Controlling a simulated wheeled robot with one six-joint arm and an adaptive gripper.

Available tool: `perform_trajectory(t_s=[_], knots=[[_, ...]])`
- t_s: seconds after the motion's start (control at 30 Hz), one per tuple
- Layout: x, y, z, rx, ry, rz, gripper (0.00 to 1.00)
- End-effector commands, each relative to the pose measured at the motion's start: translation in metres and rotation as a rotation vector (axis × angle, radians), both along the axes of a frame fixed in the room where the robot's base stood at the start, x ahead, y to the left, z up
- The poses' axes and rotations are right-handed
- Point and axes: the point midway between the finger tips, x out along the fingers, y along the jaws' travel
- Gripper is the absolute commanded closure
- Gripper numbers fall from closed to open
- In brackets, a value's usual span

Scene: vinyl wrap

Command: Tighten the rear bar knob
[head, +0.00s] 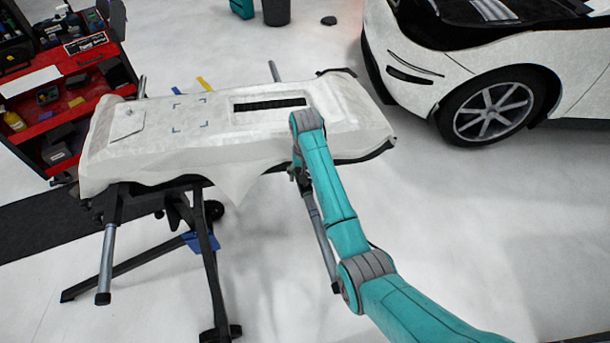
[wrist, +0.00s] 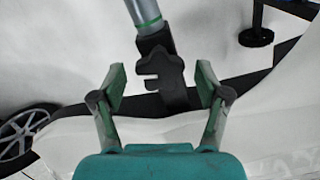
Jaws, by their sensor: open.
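A dark bar knob (wrist: 158,68) with a lobed edge shows in the wrist view, on a black clamp at the end of a grey bar (wrist: 148,12) with a green band. My gripper (wrist: 160,85) is open, with one finger on each side of the knob and clamp. I see gaps between the fingers and the knob. In the head view my gripper (head: 301,180) is at the near right edge of the wrapped panel, beside the grey bar (head: 320,235). The knob is too small to tell there.
A white-wrapped panel (head: 190,140) lies on a black stand (head: 205,265). A red tool cart (head: 70,125) stands at left, and a white car (head: 580,75) at right. The floor (head: 460,220) at right is clear.

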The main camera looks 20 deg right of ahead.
Motion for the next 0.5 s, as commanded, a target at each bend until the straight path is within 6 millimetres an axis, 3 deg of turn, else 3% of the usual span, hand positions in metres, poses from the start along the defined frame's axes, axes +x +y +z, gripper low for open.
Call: perform_trajectory(t_s=[0.17,0.5], knots=[[0.001,0.000,0.009,0.000,-0.003,0.000,0.25],[0.000,0.000,0.059,0.000,-0.002,0.000,0.25]])
